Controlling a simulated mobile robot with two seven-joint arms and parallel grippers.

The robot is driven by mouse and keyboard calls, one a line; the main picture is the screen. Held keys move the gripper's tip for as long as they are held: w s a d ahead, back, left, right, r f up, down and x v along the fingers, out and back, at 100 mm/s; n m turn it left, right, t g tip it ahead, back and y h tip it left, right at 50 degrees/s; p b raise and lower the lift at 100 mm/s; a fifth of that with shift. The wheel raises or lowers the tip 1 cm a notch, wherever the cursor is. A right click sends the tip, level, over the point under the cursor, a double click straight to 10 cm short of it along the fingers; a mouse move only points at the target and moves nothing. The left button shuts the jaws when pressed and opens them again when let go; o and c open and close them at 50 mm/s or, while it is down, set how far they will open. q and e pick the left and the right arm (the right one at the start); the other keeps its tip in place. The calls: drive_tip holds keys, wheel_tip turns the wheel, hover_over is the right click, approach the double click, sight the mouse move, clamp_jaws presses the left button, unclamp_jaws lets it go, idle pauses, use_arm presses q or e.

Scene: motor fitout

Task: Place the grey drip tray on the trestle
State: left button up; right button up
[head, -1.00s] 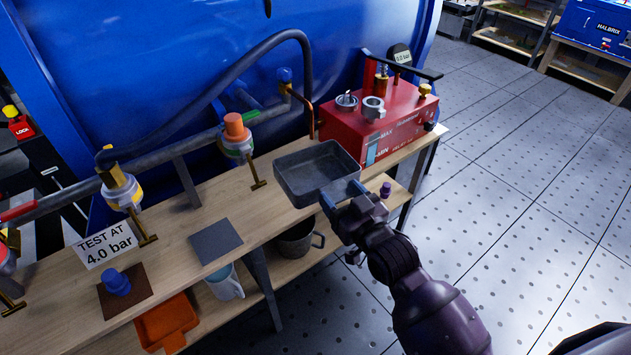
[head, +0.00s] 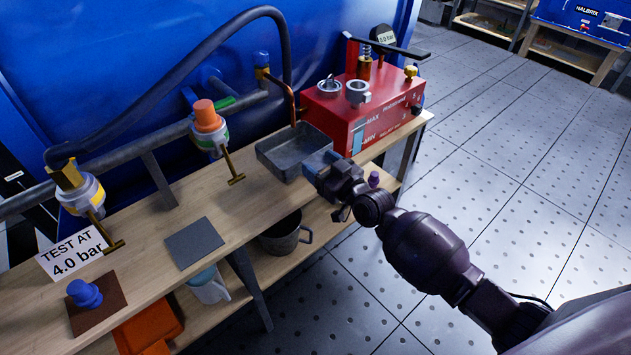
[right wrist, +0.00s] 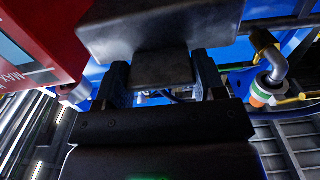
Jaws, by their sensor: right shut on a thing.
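The grey drip tray (head: 283,160) is an open, shallow rectangular tin. In the head view it is level over the rear part of the wooden trestle top (head: 240,205), left of the red box; I cannot tell whether its base touches the wood. My right gripper (head: 318,164) is shut on the tray's front right side. In the right wrist view the two fingers (right wrist: 161,80) close on a grey tab of the tray (right wrist: 150,25), whose body fills the top middle. My left gripper is not in view.
A red pump box (head: 345,122) stands right behind the tray. Valves with brass handles (head: 208,130) hang along a pipe behind. A dark square mat (head: 194,243), a blue knob (head: 84,293) and a test sign (head: 72,253) are on the left.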

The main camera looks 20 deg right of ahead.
wheel_tip(320, 180, down, 6)
drive_tip(key=b, duration=0.2)
drive_tip(key=o, duration=1.2)
drive_tip(key=p+v, duration=0.1)
drive_tip(key=v, duration=1.1)
